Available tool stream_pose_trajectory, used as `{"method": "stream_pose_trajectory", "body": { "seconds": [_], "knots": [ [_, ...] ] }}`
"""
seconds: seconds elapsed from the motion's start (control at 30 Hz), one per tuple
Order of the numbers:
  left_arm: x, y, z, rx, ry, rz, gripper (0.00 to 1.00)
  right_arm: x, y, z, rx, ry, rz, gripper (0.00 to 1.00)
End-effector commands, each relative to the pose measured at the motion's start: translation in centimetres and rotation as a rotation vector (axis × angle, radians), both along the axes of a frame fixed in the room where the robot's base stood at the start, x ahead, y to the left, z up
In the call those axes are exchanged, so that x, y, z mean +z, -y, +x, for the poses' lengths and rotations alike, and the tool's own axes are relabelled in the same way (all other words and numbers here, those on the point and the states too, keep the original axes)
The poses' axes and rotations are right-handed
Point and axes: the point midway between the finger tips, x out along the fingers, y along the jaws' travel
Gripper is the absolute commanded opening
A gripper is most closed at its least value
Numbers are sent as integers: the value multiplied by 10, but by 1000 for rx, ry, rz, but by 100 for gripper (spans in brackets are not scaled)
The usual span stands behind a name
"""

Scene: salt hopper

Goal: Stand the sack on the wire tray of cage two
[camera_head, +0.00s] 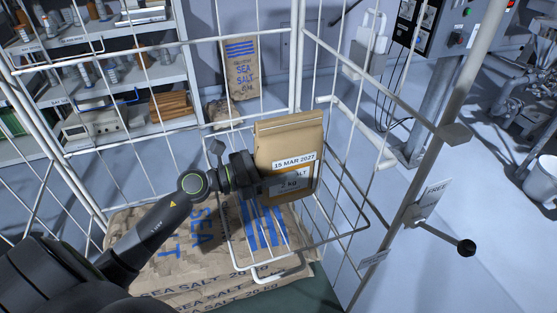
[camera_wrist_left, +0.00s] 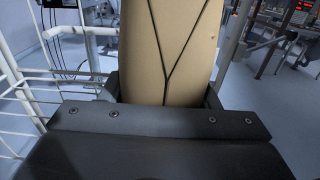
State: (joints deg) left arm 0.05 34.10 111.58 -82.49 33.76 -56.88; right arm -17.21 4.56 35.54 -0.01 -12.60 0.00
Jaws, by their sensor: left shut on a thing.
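A brown paper sack (camera_head: 288,138) with a white label reading 15 MAR 2027 is upright in the head view. My left gripper (camera_head: 250,175) is shut on it from the left. In the left wrist view the sack (camera_wrist_left: 172,50) fills the space between the fingers, with dark lines down its face. The white wire tray (camera_head: 345,236) is around and below the sack, inside a white wire cage (camera_head: 298,60). I cannot tell whether the sack's base touches the tray. No cage number is readable. My right gripper is not in view.
Large sea salt sacks (camera_head: 165,250) lie stacked below the tray. Another sea salt sack (camera_head: 241,68) stands behind the cage. A post with a black-knobbed lever (camera_head: 466,247) and a FREE tag (camera_head: 432,195) is at the right. Shelves (camera_head: 110,75) stand at the back left.

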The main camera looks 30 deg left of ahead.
Motion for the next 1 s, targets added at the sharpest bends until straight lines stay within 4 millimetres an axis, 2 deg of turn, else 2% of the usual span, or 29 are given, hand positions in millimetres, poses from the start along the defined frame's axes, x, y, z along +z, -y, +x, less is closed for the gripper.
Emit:
{"method": "stream_pose_trajectory", "body": {
  "seconds": [0.23,0.5,0.53,0.7,1.0],
  "knots": [
    [-23,2,0,-2,6,-8,0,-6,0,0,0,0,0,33],
    [-25,2,0,-3,8,-6,0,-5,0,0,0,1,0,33],
    [-31,0,0,0,-2,-1,57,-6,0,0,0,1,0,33],
    [-31,0,0,0,-2,-1,77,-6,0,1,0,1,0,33],
    [-31,-1,-1,0,-2,1,77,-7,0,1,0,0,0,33]
  ]
}}
